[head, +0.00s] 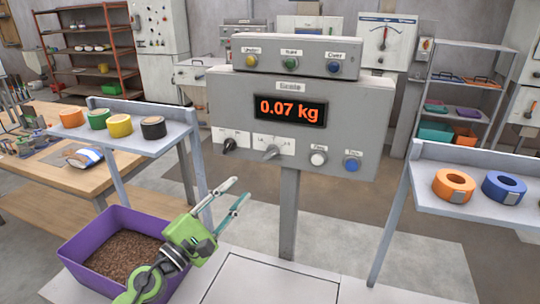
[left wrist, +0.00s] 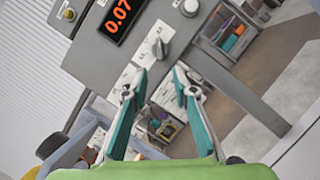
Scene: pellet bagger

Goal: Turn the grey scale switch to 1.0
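The grey scale switch (head: 271,152) is a lever knob on a pale label plate, below the orange 0.07 kg display (head: 290,108). Its handle slants down to the left in the head view; I cannot read which mark it points at. The switch also shows in the left wrist view (left wrist: 158,47), just beyond the fingertips. My left gripper (head: 243,187) is open and empty, below the panel and apart from the switch. In the left wrist view its fingers (left wrist: 160,72) stand apart with nothing between them. My right gripper is not in view.
A black knob (head: 229,144) sits left of the switch; a white button (head: 318,158) and a blue button (head: 352,164) sit right. A purple bin (head: 72,251) of pellets stands below left. Shelves with tape rolls flank the panel, left (head: 112,143) and right (head: 431,205).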

